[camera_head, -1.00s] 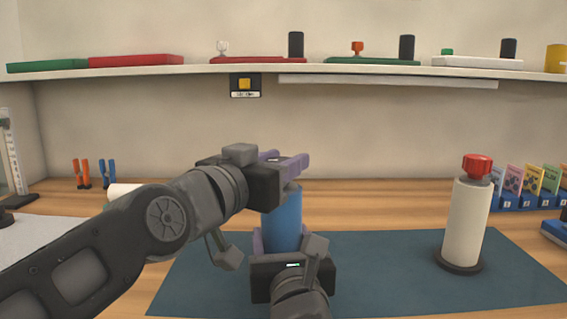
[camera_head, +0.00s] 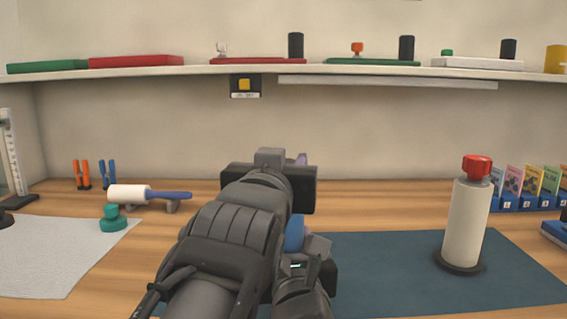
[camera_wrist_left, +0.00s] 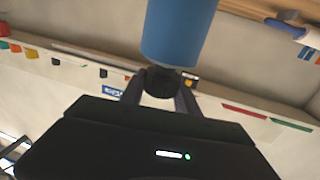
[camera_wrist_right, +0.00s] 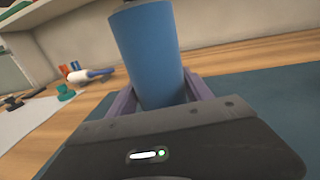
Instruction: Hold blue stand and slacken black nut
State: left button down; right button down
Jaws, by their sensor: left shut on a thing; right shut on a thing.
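The blue stand (camera_head: 294,235) stands on the mat, mostly hidden behind my left arm in the head view. It shows large in the left wrist view (camera_wrist_left: 180,30) and the right wrist view (camera_wrist_right: 150,50). My right gripper (camera_wrist_right: 160,95) is shut around the stand's lower body, with a purple finger on either side. The black nut (camera_wrist_left: 159,82) is on the stand's end, between the fingers of my left gripper (camera_wrist_left: 160,90). My left gripper is shut on it, above the right gripper. The nut is hidden in the head view.
A dark teal mat (camera_head: 400,280) lies under the stand. A white stand with a red nut (camera_head: 466,215) stands on its right. A teal knob (camera_head: 112,217) and a white roller with blue handle (camera_head: 130,194) are at left. A shelf (camera_head: 200,72) with parts runs above.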

pick_arm(q)
jog(key=shift+a+r, duration=0.15)
jog(key=c, duration=1.2)
grip_release()
jog(key=shift+c, duration=0.2)
jog(key=o, duration=0.3)
jog(key=shift+o, duration=0.2)
notch_tip(320, 180, up, 10)
jog(key=shift+f, duration=0.1)
